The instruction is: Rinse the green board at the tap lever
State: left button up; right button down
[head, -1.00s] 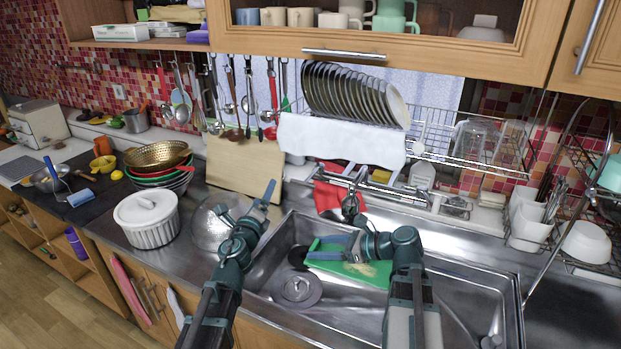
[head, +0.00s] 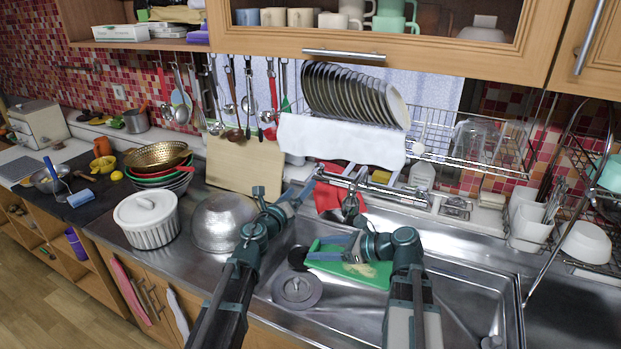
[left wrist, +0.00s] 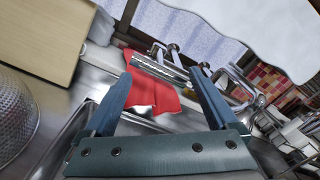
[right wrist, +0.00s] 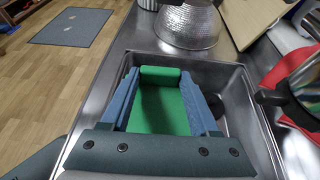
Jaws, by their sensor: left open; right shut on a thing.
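The green board (head: 352,270) is inside the sink, held by my right gripper (head: 328,247). In the right wrist view the green board (right wrist: 160,105) sits between both fingers. The chrome tap (head: 351,203) stands at the sink's back edge, above and behind the board. I cannot clearly make out its lever or any running water. My left gripper (head: 287,186) is open and empty, left of the tap at the sink's back. In the left wrist view its fingers (left wrist: 160,78) are spread before a red cloth (left wrist: 150,95), with chrome tap parts (left wrist: 235,85) beyond the right finger.
A white cloth (head: 340,142) hangs from the dish rack above the tap. A metal colander (head: 222,222) and a white lidded pot (head: 148,217) stand left of the sink. A cutting board (head: 245,165) leans behind. The right sink basin (head: 470,300) has free room.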

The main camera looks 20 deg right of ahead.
aim_at(310, 177)
pick_arm(q)
jog(key=x, duration=0.8)
grip_shut()
